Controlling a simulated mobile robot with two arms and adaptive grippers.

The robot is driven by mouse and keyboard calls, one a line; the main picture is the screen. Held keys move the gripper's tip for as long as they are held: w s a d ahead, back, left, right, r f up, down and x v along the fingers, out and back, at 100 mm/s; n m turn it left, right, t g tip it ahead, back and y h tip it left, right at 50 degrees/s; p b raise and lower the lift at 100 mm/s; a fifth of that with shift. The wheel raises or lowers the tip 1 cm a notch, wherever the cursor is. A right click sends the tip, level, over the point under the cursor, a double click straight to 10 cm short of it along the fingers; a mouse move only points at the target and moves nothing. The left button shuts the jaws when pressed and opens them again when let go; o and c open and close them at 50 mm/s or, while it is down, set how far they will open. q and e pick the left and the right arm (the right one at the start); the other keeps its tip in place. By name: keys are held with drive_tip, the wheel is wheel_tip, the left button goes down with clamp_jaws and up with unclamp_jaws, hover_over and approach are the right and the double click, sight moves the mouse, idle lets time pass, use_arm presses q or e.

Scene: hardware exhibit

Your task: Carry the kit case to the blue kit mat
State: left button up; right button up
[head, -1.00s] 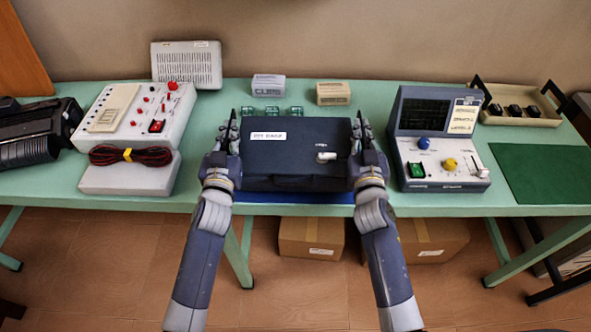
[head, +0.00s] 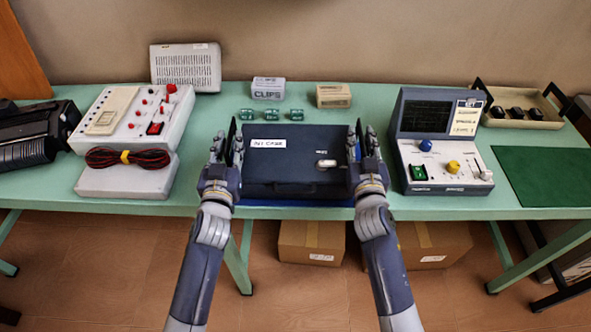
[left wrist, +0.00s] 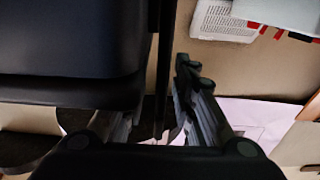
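The dark blue kit case (head: 290,170), with a white label and a pale latch, lies level over the blue kit mat (head: 290,203). Only the mat's front strip shows; the case hides the rest. The case appears to rest on it. My left gripper (head: 228,146) is at the case's left side, its fingers apart around a thin dark upright handle. In the left wrist view, the handle (left wrist: 162,70) stands between the fingers with a gap beside it, and the case (left wrist: 70,45) fills the upper left. My right gripper (head: 362,145) is likewise open around the right handle.
A white control box with coiled cable (head: 130,157) stands left, an instrument with a screen (head: 440,165) right. Small green pieces (head: 271,114) and two small boxes lie behind the case. A green mat (head: 545,176) and a tray (head: 525,120) are far right.

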use_arm(q)
drive_tip(key=s, duration=1)
drive_tip(key=shift+s+a, duration=0.2)
drive_tip(key=shift+s, duration=0.15)
use_arm(e)
drive_tip(key=shift+s, duration=0.6)
use_arm(q)
drive_tip(key=shift+s, duration=0.1)
use_arm(e)
drive_tip(key=s, duration=1.1)
drive_tip(key=shift+a, duration=0.2)
drive_tip(key=shift+d, duration=0.1)
